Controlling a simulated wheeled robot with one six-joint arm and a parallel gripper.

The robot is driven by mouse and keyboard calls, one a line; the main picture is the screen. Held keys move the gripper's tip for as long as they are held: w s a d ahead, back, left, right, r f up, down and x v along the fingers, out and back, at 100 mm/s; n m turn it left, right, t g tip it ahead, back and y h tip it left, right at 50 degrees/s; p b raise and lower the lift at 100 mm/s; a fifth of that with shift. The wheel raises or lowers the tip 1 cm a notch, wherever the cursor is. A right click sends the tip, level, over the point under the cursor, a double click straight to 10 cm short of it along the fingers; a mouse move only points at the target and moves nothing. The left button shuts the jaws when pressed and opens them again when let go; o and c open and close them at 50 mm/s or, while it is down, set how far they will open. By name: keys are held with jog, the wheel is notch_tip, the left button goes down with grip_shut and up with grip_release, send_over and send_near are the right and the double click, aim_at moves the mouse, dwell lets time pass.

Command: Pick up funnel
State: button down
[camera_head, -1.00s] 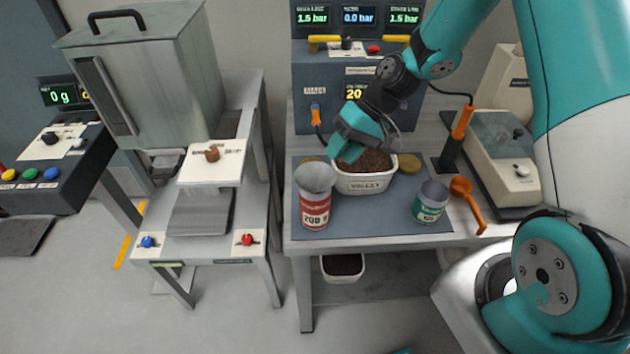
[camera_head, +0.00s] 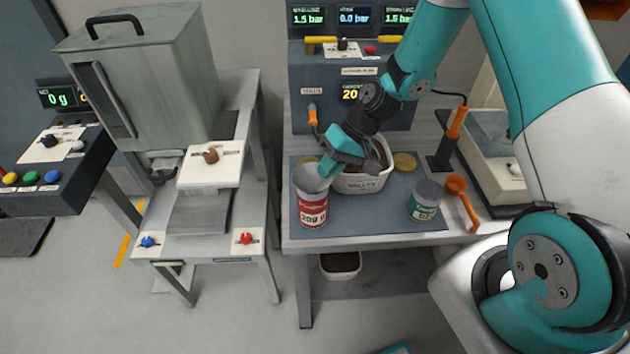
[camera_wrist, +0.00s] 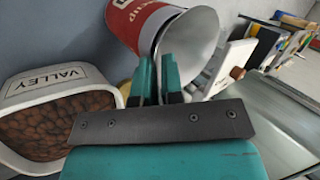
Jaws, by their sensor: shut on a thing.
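The grey metal funnel (camera_head: 308,180) sits on top of the red tin (camera_head: 313,211), its wide mouth up. My gripper (camera_head: 327,169) is at the funnel's right rim, shut on it. In the wrist view, the two teal fingers of my gripper (camera_wrist: 160,72) meet the near rim of the funnel (camera_wrist: 190,40), and the red tin (camera_wrist: 130,20) lies behind it. The funnel's lower part is hidden by the tin.
A white VALLEY tub (camera_head: 360,184) of brown beans stands right beside the tin. A grey hopper machine (camera_head: 145,80) stands to the left.

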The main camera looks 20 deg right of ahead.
jog(key=shift+r, duration=0.1)
notch_tip(320, 180, up, 28)
jog(key=p, duration=0.6)
jog(key=shift+r, duration=0.2)
dwell(0.6)
